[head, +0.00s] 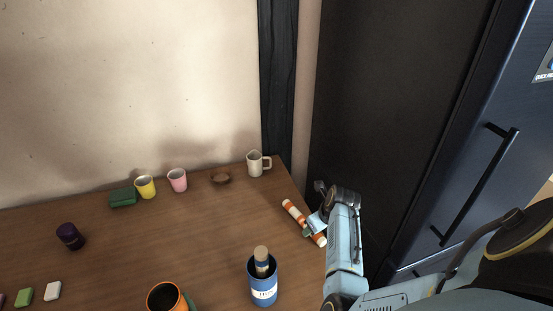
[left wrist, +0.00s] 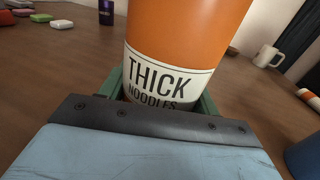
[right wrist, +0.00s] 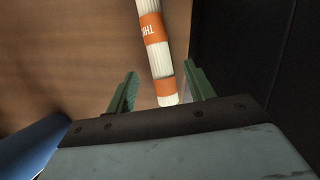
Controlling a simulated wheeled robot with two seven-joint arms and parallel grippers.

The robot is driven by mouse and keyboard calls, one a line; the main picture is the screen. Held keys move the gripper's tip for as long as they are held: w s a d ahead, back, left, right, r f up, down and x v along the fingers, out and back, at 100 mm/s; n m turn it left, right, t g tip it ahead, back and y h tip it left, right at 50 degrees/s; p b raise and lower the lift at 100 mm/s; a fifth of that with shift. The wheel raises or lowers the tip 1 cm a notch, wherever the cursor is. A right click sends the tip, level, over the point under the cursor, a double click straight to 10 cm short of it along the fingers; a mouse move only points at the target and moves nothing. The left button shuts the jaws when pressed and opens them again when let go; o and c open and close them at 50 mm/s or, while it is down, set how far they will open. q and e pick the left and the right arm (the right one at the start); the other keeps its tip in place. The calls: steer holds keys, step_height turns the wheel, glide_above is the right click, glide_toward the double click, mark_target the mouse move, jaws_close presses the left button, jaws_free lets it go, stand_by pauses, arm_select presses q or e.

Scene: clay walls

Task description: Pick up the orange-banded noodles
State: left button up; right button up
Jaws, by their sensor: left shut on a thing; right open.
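The orange-banded noodles (head: 291,209), a pale bundle with orange bands, lie on the right part of the table. My right gripper (head: 311,223) is open over their near end. In the right wrist view the noodles (right wrist: 153,29) run between and beyond the two green fingers (right wrist: 161,82); I cannot tell if they touch. An orange canister labelled THICK NOODLES (left wrist: 185,38) fills the left wrist view, with my left gripper (left wrist: 165,85) shut on it. The canister (head: 163,297) stands at the bottom edge of the head view, open end up.
A blue canister (head: 264,290) holding a blue-banded bundle (head: 261,257) stands between the arms. A cream mug (head: 254,165), brown bowl (head: 221,178), pink cup (head: 177,181), yellow cup (head: 145,187) and green block (head: 122,197) line the back. A dark fridge (head: 400,110) stands right of the table.

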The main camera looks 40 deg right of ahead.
steer(key=shift+x, duration=1.35)
steer(key=shift+d, duration=0.1)
jaws_close()
steer(key=shift+r, duration=0.1)
